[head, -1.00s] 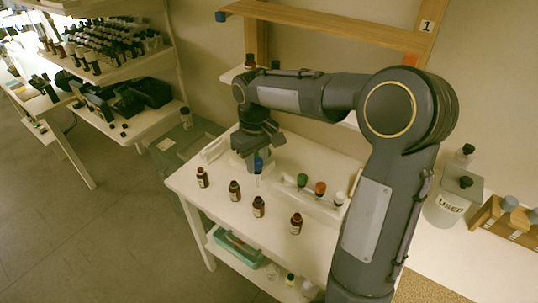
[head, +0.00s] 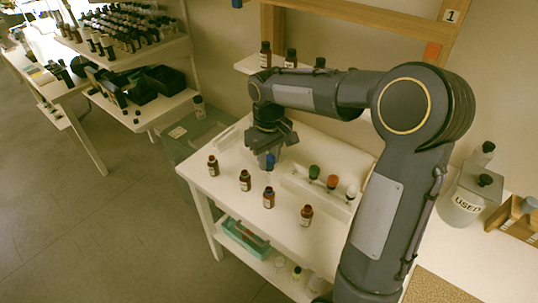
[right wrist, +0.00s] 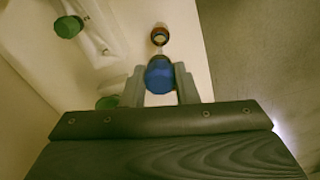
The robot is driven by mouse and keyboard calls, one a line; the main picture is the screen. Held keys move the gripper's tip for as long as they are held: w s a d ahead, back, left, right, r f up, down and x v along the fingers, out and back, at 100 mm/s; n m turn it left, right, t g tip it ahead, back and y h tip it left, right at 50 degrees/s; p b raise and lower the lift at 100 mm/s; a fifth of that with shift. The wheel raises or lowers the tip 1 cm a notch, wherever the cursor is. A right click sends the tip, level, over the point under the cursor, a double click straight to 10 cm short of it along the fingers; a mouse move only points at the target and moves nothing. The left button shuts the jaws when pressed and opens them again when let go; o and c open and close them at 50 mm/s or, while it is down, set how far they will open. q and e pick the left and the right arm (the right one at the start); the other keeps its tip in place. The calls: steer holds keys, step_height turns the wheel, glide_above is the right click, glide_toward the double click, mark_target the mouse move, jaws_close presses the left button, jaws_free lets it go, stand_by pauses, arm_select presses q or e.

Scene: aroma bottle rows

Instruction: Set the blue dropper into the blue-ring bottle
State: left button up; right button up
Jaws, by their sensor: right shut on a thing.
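My right gripper (head: 268,158) is shut on the blue dropper (right wrist: 160,75), whose blue bulb sits between the two fingers in the right wrist view. In the head view, the blue dropper (head: 270,161) hangs bulb up above the table, just behind a brown bottle (head: 268,197). Several brown bottles stand upright in a slanting row, including one at the left (head: 213,166) and one at the right (head: 306,216). In the right wrist view, an open bottle (right wrist: 160,36) shows just beyond the bulb. Ring colours are too small to tell. My left gripper is not in view.
A white rack (head: 330,196) behind the bottles holds a green dropper (head: 314,172), a red dropper (head: 332,181) and a white one (head: 351,191). A shelf with more brown bottles (head: 266,54) stands behind. The table's front left is clear.

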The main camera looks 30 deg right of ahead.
mark_target(269, 181)
steer(key=shift+f, duration=0.55)
steer(key=shift+f, duration=0.15)
steer(key=shift+f+b, duration=0.2)
steer(key=shift+b, duration=0.15)
steer(key=shift+f+b, duration=1.4)
steer(key=shift+f, duration=0.65)
steer(key=shift+f, duration=0.15)
steer(key=shift+f+b, duration=1)
steer(key=shift+f, duration=0.3)
steer(key=o, duration=0.7)
